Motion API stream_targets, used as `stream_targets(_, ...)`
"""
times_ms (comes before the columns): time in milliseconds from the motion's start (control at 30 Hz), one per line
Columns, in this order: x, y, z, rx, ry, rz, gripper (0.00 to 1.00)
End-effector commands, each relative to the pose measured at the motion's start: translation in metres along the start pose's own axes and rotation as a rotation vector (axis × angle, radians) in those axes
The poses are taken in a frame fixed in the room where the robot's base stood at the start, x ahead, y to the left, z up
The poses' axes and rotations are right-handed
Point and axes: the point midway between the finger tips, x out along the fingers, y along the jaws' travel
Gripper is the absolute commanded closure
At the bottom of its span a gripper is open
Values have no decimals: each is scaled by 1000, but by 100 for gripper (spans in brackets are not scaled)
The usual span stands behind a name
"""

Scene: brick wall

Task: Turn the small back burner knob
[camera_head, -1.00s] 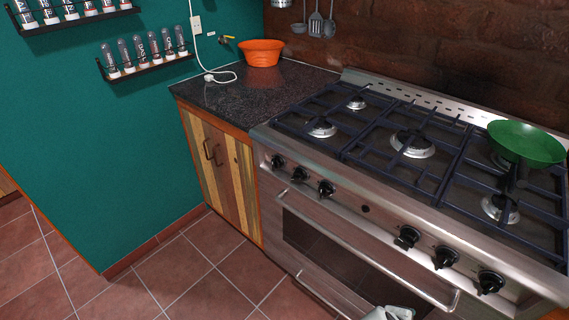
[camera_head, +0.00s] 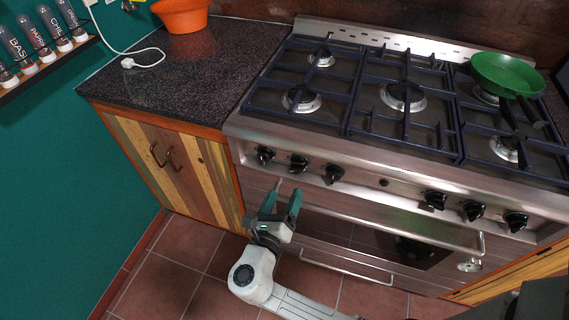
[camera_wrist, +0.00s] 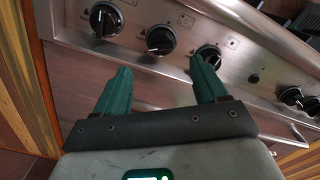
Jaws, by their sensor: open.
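Black burner knobs line the stove's steel front panel. The left group has a first knob (camera_head: 265,155), a second knob (camera_head: 299,164) and a third knob (camera_head: 333,174). In the wrist view they are the left knob (camera_wrist: 105,19), middle knob (camera_wrist: 160,40) and right knob (camera_wrist: 208,55). I cannot tell which one is for the small back burner (camera_head: 321,57). My gripper (camera_head: 287,188) is open and empty, just below this left group. In the wrist view my gripper (camera_wrist: 160,64) has its green fingers spread, with the middle knob beyond the gap between them.
More knobs, such as one dark knob (camera_head: 434,200), sit farther right. The oven handle (camera_head: 400,228) runs across below the panel. A green pan (camera_head: 506,75) stands on the right burners. A wooden cabinet (camera_head: 170,165) with a dark countertop (camera_head: 190,70) adjoins on the left.

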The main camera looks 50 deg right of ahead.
Motion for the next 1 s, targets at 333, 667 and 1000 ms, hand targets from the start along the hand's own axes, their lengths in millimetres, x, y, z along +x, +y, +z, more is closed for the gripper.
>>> stream_targets(333,59,-1,0,4,4,-5,28)
stream_targets(667,98,-1,0,4,3,-1,28)
stream_targets(1000,102,-1,0,5,3,-1,28)
